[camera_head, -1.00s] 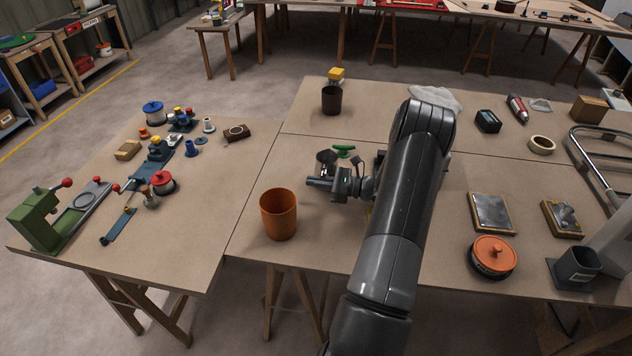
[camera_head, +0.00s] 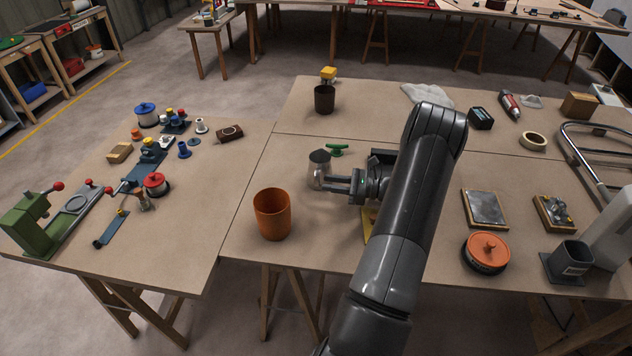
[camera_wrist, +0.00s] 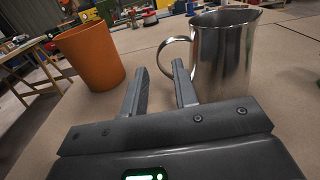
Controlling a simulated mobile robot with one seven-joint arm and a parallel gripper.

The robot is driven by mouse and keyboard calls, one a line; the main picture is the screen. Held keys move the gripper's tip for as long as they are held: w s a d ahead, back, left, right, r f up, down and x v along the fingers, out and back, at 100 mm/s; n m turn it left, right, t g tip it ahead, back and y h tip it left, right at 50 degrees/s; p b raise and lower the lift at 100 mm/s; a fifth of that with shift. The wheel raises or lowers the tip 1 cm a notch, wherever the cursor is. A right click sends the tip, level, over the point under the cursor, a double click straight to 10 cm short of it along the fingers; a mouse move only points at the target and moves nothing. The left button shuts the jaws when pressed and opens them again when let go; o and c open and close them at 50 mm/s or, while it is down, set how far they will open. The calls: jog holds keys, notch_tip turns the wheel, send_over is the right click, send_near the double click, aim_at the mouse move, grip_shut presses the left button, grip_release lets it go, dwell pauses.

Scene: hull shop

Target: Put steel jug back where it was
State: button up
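The steel jug (camera_head: 319,170) stands upright on the middle table, left of my arm. In the wrist view the jug (camera_wrist: 224,52) is at upper right, with its loop handle (camera_wrist: 168,42) toward the left and its spout at the upper right. My gripper (camera_head: 340,184) is low over the table just right of the jug. In the wrist view my gripper (camera_wrist: 160,78) is open, with nothing between its fingers. The right fingertip is close to the handle; I cannot tell whether they touch.
An orange cup (camera_head: 272,215) stands at the front left, and it also shows in the wrist view (camera_wrist: 91,56). A green object (camera_head: 337,150) lies just behind the jug. A dark cup (camera_head: 324,99) stands farther back. The table between the two cups is mostly clear.

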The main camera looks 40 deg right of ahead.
jog(key=v, duration=0.5)
jog(key=a+r+n+g+h, duration=0.1)
jog(key=a+r+n+g, duration=0.45)
jog(key=a+r, duration=0.4)
jog(key=a+r+n+g+h, duration=0.1)
jog(key=a+r+n+g, duration=0.45)
jog(key=a, duration=0.75)
jog(key=s+a+r+n+t+h, duration=0.1)
jog(key=s+a+r+n+h, duration=0.4)
jog(key=s+a+r+n, duration=0.1)
jog(key=s+a+r+n+t+h, duration=0.2)
jog(key=s+a+r+n+h, duration=0.3)
jog(key=s+a+n, duration=0.4)
jog(key=s, duration=0.3)
jog(key=shift+a+r+n, duration=0.2)
jog(key=shift+r+n, duration=0.2)
